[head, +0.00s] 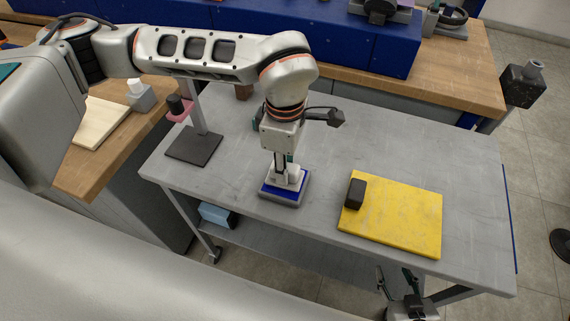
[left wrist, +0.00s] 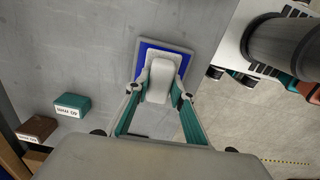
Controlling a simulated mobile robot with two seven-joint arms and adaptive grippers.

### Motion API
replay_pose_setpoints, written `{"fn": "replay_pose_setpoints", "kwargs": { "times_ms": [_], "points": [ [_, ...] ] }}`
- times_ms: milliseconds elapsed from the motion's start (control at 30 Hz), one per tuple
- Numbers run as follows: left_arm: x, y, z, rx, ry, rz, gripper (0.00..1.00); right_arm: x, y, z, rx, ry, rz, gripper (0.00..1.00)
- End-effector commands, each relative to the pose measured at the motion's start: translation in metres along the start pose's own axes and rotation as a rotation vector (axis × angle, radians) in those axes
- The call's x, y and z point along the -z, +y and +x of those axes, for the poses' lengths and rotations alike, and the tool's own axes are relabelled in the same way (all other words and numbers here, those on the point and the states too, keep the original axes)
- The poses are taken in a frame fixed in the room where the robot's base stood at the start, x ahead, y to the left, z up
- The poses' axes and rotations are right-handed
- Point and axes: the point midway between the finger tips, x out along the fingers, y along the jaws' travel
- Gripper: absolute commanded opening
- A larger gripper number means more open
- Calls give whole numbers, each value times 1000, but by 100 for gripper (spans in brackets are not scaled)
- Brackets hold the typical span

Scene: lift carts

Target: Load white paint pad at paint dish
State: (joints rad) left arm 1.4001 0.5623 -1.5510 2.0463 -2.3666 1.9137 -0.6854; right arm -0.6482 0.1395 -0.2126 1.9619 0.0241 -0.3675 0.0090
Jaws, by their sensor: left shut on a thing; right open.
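My left gripper (head: 284,164) points down and is shut on the pad's white handle. In the left wrist view the handle (left wrist: 161,78) lies between the fingertips over the blue dish (left wrist: 181,58). Whether the pad's underside touches the dish is hidden. My right gripper (head: 402,284) is open and empty, low in front of the cart's front edge.
A yellow board (head: 405,222) with a dark block (head: 355,193) on it lies right of the dish. A dark stand base (head: 193,149) stands left. Teal (left wrist: 72,106) and brown (left wrist: 37,129) blocks show in the left wrist view.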

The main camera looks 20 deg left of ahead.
Motion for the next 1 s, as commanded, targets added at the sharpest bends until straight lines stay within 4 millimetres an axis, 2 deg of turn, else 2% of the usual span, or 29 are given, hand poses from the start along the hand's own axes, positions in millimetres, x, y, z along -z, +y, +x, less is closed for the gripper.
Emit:
{"fn": "replay_pose_setpoints", "kwargs": {
  "times_ms": [1000],
  "points": [
    [0, 0, 7, -1, 0, 0, 6, -6, -1, 2, 1, -4, 0, 41]
  ]
}}
